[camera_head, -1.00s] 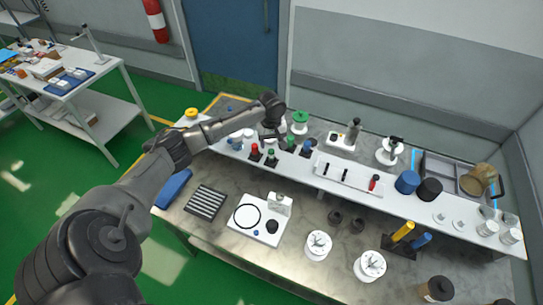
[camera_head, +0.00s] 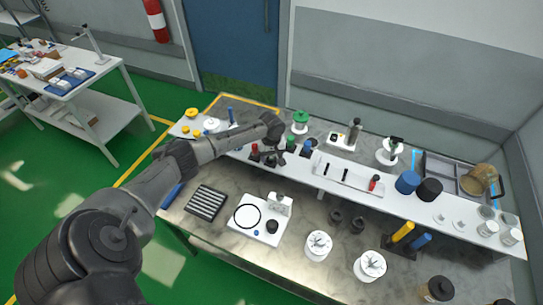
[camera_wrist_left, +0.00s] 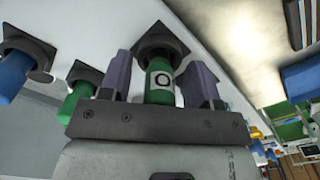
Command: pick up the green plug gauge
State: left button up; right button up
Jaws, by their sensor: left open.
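A green plug gauge (camera_wrist_left: 159,84) with a dark collar and a white square marked with a ring stands between the two fingers of my left gripper (camera_wrist_left: 161,68) in the left wrist view. The jaws are open, one finger on each side. In the head view my left gripper (camera_head: 280,149) is over the row of gauges and hides most of that gauge. A second green gauge (camera_wrist_left: 78,96) stands beside it, outside the jaws; it also shows in the head view (camera_head: 291,144). My right gripper is not in view.
A blue gauge (camera_wrist_left: 13,72) stands beyond the second green one. A red gauge (camera_head: 254,149) is just left of my gripper in the head view. A white tray (camera_head: 347,179) lies to the right on the shelf, and a white scale-like plate (camera_head: 245,226) sits in front.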

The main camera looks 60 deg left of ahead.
pick_arm(q)
jog(key=shift+c, duration=0.2)
jog(key=c, duration=0.9)
